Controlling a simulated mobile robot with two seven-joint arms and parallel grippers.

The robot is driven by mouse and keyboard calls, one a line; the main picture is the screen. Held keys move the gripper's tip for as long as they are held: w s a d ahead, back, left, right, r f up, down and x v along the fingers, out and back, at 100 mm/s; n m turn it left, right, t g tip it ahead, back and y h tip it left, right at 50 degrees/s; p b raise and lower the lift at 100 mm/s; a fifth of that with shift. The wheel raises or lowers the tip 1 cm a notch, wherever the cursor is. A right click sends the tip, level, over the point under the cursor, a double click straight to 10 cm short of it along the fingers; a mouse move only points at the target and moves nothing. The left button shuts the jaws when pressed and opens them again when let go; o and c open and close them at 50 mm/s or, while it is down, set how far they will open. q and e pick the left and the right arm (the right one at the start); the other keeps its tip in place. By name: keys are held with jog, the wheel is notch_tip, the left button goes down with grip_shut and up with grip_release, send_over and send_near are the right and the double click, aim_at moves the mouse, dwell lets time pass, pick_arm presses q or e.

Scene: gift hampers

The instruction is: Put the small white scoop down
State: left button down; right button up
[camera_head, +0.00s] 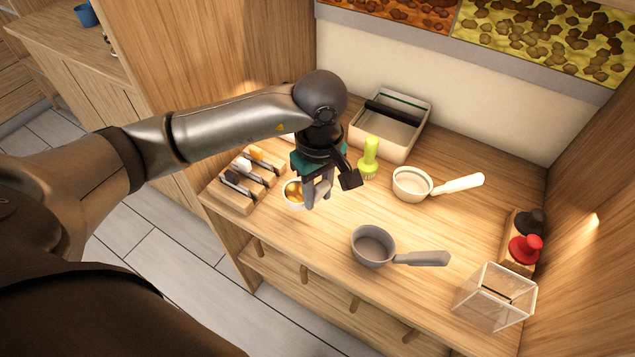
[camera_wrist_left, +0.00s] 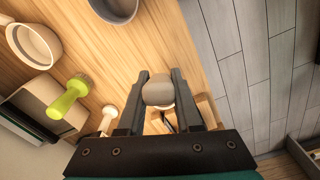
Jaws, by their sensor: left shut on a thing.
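My left gripper (camera_head: 317,204) points down over the left part of the wooden counter, fingers shut on the small white scoop. The scoop's white bowl (camera_head: 293,193), orange inside, shows just left of the fingers; its handle is hidden there. In the left wrist view a pale rounded part (camera_wrist_left: 158,92) sits between the two dark fingers (camera_wrist_left: 159,74). I cannot tell whether the scoop touches the counter (camera_head: 325,225). My right gripper is not in view.
A cream scoop (camera_head: 410,186) and a grey scoop (camera_head: 372,248) lie to the right. A lime-green tool (camera_head: 369,158) stands by a cream tray (camera_head: 388,144). A wooden rack (camera_head: 233,198) is at left, a clear box (camera_head: 494,297) at right.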

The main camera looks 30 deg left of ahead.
aim_at(318, 201)
pick_arm(q)
jog(key=shift+f, duration=2)
jog(key=shift+f+b, duration=0.1)
jog(key=shift+b, duration=0.2)
jog(key=shift+f, duration=0.1)
jog(key=c, duration=0.6)
grip_release()
jog(key=shift+r, duration=0.5)
notch_tip(318, 201, up, 12)
jog(key=shift+s+d+f+p, duration=0.15)
jog(key=shift+f+p, duration=0.1)
jog(key=shift+p, duration=0.35)
jog(key=shift+f, duration=0.1)
